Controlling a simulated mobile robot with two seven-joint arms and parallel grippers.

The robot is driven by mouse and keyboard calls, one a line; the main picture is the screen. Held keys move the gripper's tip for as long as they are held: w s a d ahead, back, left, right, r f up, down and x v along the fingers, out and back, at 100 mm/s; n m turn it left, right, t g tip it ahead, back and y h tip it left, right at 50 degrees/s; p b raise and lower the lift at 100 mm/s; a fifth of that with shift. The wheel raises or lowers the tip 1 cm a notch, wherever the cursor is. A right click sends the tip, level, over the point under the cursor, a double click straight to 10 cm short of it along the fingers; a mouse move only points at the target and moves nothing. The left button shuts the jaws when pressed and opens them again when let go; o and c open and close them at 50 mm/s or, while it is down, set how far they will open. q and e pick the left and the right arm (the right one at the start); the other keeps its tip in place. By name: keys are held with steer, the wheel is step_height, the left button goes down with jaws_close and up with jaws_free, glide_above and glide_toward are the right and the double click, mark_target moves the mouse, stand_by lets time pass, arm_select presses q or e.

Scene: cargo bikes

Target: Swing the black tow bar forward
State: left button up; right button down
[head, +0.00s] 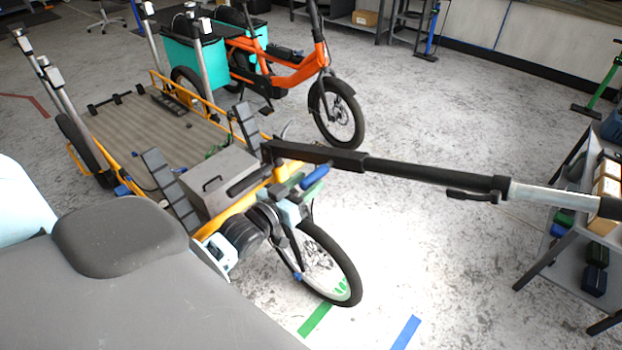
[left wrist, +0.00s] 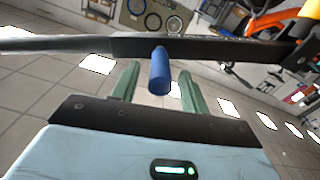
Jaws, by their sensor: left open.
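The black tow bar (head: 420,172) sticks out from the front of the yellow cargo bike (head: 262,186) toward the right side of the head view. It also crosses the top of the left wrist view (left wrist: 210,50). A blue peg-like handle (head: 315,177) projects from the bar near its bike end. My left gripper (head: 304,186) is open at this handle. In the left wrist view the handle (left wrist: 159,72) lies between the two green fingers (left wrist: 159,84), with gaps on both sides. My right gripper is not in view.
The yellow bike's front wheel (head: 322,265) stands below my left gripper. An orange cargo bike (head: 290,70) stands behind. A grey shelf rack (head: 570,245) with boxes stands at the right, near the bar's far end. The floor between them is clear.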

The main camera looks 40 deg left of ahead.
arm_select(q)
steer(key=shift+w+d, duration=0.1)
steer(key=shift+w, duration=1.05)
steer(key=shift+c, duration=0.4)
jaws_close()
